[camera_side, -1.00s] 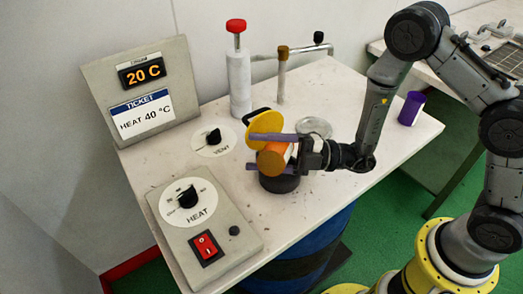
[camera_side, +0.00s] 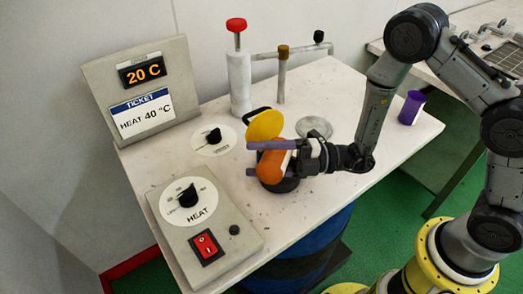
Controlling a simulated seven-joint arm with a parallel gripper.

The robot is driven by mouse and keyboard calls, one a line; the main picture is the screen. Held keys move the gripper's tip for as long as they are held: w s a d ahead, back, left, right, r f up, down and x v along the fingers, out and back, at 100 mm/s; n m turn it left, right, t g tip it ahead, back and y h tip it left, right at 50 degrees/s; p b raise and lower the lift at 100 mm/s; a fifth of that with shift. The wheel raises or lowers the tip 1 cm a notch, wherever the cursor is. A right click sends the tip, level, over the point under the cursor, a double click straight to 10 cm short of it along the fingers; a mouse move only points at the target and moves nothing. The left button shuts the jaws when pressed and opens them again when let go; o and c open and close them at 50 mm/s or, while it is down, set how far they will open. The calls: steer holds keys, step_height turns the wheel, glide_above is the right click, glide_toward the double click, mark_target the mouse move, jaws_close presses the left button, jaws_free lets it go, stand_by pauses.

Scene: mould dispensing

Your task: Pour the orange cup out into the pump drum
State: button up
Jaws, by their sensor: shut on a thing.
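The orange cup (camera_side: 271,168) is held sideways between the purple fingers of my gripper (camera_side: 256,159), which is shut on it. The cup is tipped over, low above a dark round collar (camera_side: 286,185) on the table top. The collar appears to be the filling mouth of the pump drum. It is partly hidden by the cup and gripper, and its inside does not show. A round yellow lid (camera_side: 265,124) with a black handle stands tilted up just behind the cup. I cannot see any liquid leaving the cup.
A white pump with a red knob (camera_side: 238,75) and a pipe with a tap (camera_side: 282,75) stand behind. A heat box (camera_side: 205,225) is at front left; the display reads 20 C and the ticket HEAT 40 °C. A purple cup (camera_side: 411,107) stands at right.

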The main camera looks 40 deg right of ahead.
steer(key=r+n+h, duration=0.1)
steer(key=r+n, duration=0.1)
steer(key=r+n+h, duration=0.1)
steer(key=r+n, duration=0.1)
steer(key=n, duration=0.1)
steer(key=r+n+g+h, duration=0.1)
steer(key=r+n, duration=0.1)
steer(key=n, duration=0.1)
steer(key=shift+s+a+r, duration=0.15)
steer(key=shift+s+r, duration=0.1)
steer(key=shift+r, duration=0.05)
steer(key=shift+w+d+f+n+h, duration=0.2)
steer(key=shift+n+h, duration=0.2)
steer(key=shift+n, duration=0.15)
steer(key=shift+w+d+f+n+h, duration=0.1)
steer(key=shift+d+n+h, duration=0.05)
steer(key=shift+n+h, duration=0.35)
steer(key=shift+w+d+f+n+t+h, duration=0.2)
steer(key=shift+d+n+t+h, duration=0.1)
steer(key=shift+n, duration=0.35)
steer(key=shift+w+d+f+n+t+h, duration=0.15)
steer(key=shift+n+t+h, duration=0.15)
steer(key=shift+n, duration=0.3)
steer(key=d+n+h, duration=0.1)
steer(key=w+d+n+t+h, duration=0.1)
steer(key=n, duration=0.1)
steer(key=shift+w+f, duration=0.15)
steer(key=shift+w, duration=0.1)
